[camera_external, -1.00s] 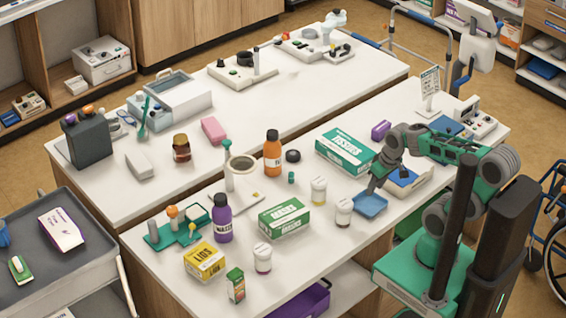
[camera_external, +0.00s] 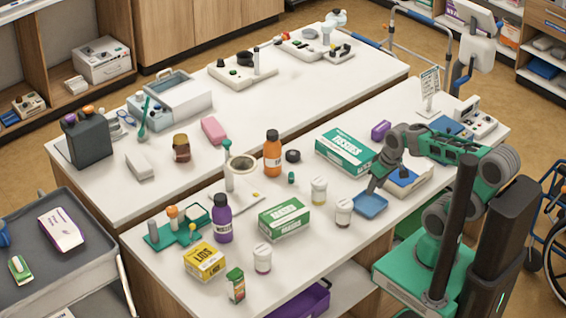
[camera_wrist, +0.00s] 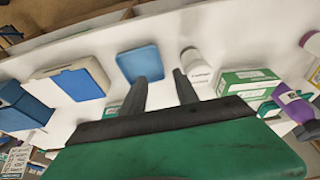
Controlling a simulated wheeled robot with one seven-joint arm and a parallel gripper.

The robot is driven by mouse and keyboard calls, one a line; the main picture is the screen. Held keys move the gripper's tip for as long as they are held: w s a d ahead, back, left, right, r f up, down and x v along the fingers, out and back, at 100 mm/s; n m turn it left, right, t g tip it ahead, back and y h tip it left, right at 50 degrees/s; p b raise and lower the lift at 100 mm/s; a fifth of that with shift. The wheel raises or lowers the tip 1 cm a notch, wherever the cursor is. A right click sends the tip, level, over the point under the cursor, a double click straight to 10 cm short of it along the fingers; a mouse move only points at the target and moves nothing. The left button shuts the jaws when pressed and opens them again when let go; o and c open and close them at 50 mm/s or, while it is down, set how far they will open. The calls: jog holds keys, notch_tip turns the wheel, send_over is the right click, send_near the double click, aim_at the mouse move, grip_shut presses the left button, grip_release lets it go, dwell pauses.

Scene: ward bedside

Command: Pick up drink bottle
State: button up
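Two bottles could be the drink bottle; I cannot tell which is meant. A purple bottle (camera_external: 222,220) with a dark cap and white lettering stands upright on the near table, left of a green-and-white box. A purple bottle also shows at the right edge of the wrist view (camera_wrist: 294,104). An orange bottle (camera_external: 272,155) with a dark cap stands upright farther back. My gripper (camera_external: 374,188) is well to the right of both, low over the table beside a small blue tray. In the wrist view my gripper (camera_wrist: 159,80) has its fingers apart with nothing between them.
The blue tray (camera_external: 370,205) and a white bottle (camera_external: 343,212) are close to my gripper. Green-and-white boxes (camera_external: 285,218) (camera_external: 345,149), another white bottle (camera_external: 319,191) and a yellow box (camera_external: 204,262) crowd the table. Bare tabletop lies near the front edge.

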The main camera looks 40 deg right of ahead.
aim_at(216, 199)
jog(key=o, duration=0.6)
